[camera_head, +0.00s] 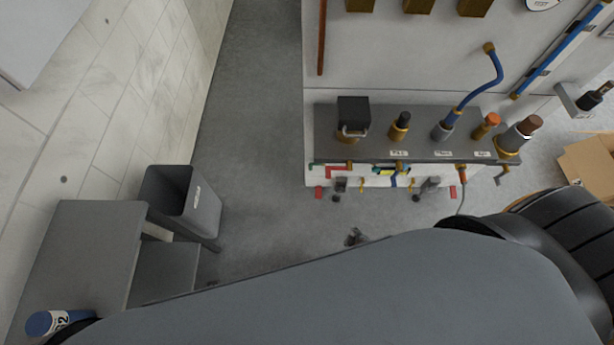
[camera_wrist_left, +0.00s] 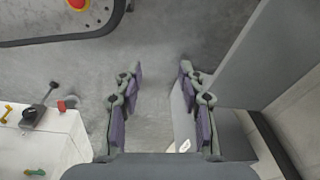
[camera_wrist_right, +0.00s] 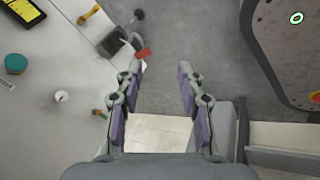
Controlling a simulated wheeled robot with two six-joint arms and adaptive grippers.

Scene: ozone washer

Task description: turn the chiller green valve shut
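A small green handle or fitting (camera_wrist_left: 35,172) shows on the white cabinet (camera_wrist_left: 40,145) at the lower left of the left wrist view; I cannot tell if it is the chiller green valve or how it is turned. In the right wrist view a green-topped round part (camera_wrist_right: 16,64) and a small green-and-yellow fitting (camera_wrist_right: 100,113) sit on the white face. My left gripper (camera_wrist_left: 158,72) is open and empty, apart from the cabinet. My right gripper (camera_wrist_right: 160,68) is open and empty, beside the white panel. My large arm link hides much of the head view's lower part.
A panelled unit with a grey shelf (camera_head: 440,148) carries several fittings, with coloured valves and pipes below its front edge. A grey bin (camera_head: 185,205) and grey desk (camera_head: 85,255) stand left. A cardboard box (camera_head: 588,165) lies right. The floor (camera_head: 255,150) between is clear.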

